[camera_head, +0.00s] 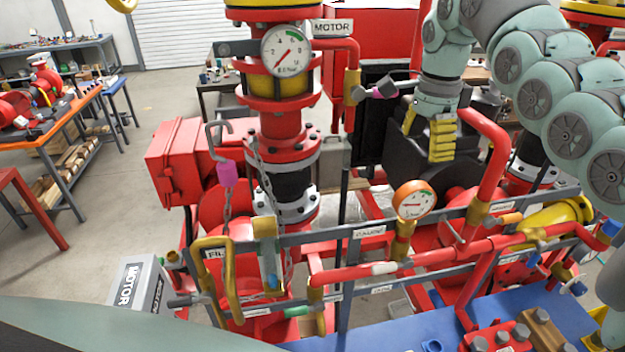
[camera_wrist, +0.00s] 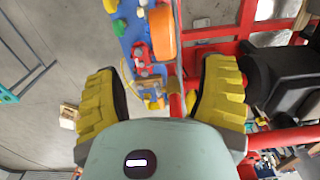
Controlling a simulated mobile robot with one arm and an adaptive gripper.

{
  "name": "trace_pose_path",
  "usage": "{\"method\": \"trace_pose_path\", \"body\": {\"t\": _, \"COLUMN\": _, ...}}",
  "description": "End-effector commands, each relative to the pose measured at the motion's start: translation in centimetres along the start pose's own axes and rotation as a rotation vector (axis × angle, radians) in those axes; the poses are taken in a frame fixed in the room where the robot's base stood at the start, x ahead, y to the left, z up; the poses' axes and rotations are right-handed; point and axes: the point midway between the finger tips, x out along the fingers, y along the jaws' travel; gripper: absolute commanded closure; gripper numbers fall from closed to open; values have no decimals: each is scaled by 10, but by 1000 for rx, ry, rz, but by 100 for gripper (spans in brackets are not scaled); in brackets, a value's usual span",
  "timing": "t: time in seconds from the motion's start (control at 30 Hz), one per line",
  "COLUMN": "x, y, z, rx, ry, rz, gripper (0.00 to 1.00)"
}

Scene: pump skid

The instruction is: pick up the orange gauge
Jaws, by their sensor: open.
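The orange gauge (camera_head: 402,189) has a round white dial facing the head camera. It stands upright on a brass fitting (camera_head: 403,239) on the front pipe rail. In the wrist view an orange rounded body, which looks like the gauge's edge (camera_wrist: 163,33), shows at the top centre, beyond the fingertips. My gripper (camera_head: 425,141) points downward, above and slightly right of the gauge in the head view, apart from it. Its yellow-padded fingers are spread wide with nothing held; they also show in the wrist view (camera_wrist: 164,72). The gauge's back is hidden in the head view.
A larger white-dial gauge (camera_head: 286,50) sits on the red column at left. Red pipes (camera_head: 490,165) rise right of my gripper. A dark motor housing (camera_wrist: 282,80) lies right of my fingers in the wrist view. A blue tray (camera_head: 400,333) holds fittings in front.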

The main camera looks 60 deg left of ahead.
Motion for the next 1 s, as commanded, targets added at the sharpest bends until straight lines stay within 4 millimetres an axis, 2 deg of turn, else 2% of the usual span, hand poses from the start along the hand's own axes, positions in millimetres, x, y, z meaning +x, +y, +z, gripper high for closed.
{"method": "trace_pose_path", "body": {"t": 0.7, "x": 68, "y": -2, "z": 2, "rx": -6, "ry": -5, "rz": -3, "gripper": 29}}
{"method": "trace_pose_path", "body": {"t": 1.0, "x": 81, "y": -1, "z": 0, "rx": -4, "ry": 0, "rz": -1, "gripper": 29}}
